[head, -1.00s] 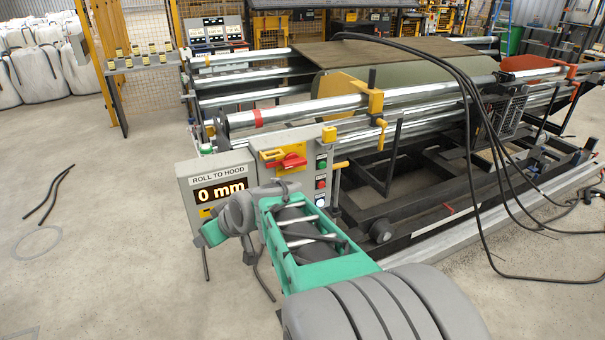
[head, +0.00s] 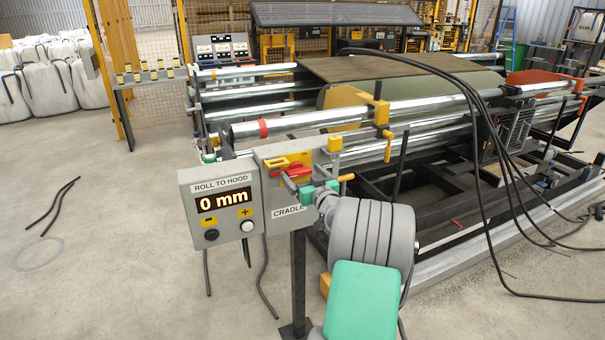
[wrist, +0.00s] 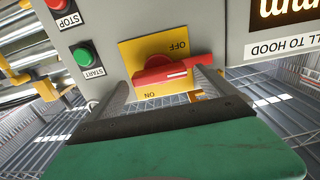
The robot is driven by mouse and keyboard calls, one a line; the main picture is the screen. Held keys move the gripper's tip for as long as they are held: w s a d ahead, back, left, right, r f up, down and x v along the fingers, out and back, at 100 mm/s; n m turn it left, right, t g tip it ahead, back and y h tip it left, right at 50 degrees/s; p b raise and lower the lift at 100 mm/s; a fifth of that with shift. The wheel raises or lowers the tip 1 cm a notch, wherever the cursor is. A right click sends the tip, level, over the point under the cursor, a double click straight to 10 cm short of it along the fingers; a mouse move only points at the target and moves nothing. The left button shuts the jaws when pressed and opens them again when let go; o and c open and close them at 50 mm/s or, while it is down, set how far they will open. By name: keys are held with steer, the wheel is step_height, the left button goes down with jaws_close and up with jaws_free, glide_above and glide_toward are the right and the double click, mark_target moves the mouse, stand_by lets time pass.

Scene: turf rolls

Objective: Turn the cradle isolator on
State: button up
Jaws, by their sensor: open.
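The cradle isolator is a red rotary handle (wrist: 165,75) on a yellow plate (wrist: 132,52) marked OFF and ON; the wrist view shows the lettering upside down. The handle lies roughly sideways, its long end toward the picture's right. In the head view the red handle (head: 297,171) sits on the grey box labelled CRADLE. My gripper (wrist: 162,92) is open, its two grey fingers spread in front of the plate. The right finger tip is close to the handle's long end; I cannot tell if they touch. In the head view my gripper (head: 303,187) partly covers the panel.
Green START (wrist: 85,55) and red STOP (wrist: 53,5) buttons sit beside the isolator. A ROLL TO HOOD display box (head: 222,203) reading 0 mm adjoins it. The roller machine (head: 300,122) stands behind. Black cables (head: 488,150) hang at right. Floor at left is mostly clear.

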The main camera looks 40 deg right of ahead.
steer(key=c, duration=1.4)
